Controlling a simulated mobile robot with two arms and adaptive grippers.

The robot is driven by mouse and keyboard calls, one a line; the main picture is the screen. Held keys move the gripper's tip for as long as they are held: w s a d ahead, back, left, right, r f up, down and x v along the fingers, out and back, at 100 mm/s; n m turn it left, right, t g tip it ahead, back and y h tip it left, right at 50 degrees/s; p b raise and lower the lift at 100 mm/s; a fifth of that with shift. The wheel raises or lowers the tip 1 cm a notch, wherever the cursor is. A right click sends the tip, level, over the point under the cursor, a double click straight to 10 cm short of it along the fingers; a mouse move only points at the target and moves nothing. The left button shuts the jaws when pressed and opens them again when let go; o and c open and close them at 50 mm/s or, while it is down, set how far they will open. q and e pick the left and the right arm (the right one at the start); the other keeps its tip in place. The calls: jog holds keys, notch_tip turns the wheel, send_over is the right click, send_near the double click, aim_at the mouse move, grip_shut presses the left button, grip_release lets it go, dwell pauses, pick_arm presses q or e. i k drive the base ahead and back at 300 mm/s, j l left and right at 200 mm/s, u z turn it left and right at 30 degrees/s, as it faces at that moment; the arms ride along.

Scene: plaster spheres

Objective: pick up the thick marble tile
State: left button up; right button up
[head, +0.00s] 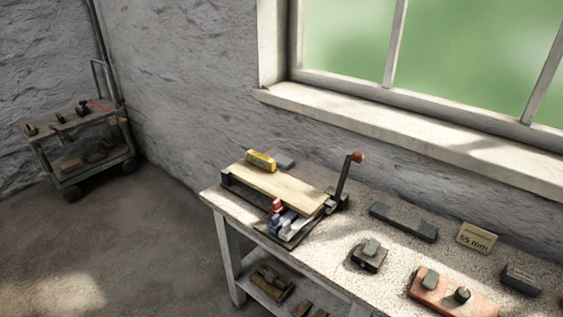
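No gripper of mine is in the head view. No piece shows plainly as a thick marble tile at this size. A long dark grey bar (403,222) lies on the bench near the wall. A dark block with a lighter grey piece on top (369,254) sits in front of it. Another dark grey block (521,279) lies near the right edge. I cannot tell the material of any of these.
A speckled bench (335,256) runs under the window. A device with a pale board (278,185) and raised lever (345,178) stands on its left. A "55 mm" card (476,238) and reddish board (452,294) are at right. A cart (82,146) stands left; floor between is clear.

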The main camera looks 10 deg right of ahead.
aim_at(283, 161)
jog(key=i+j+u, duration=0.55)
jog(key=i, duration=0.4)
jog(key=i+j+u, duration=0.25)
jog(key=i, duration=0.3)
jog(key=i+u, duration=0.25)
jog(key=i, duration=0.25)
jog(key=i+j+z, duration=0.1)
jog(key=i+z, duration=0.35)
jog(key=i+j+z, duration=0.2)
jog(key=i+z, duration=0.25)
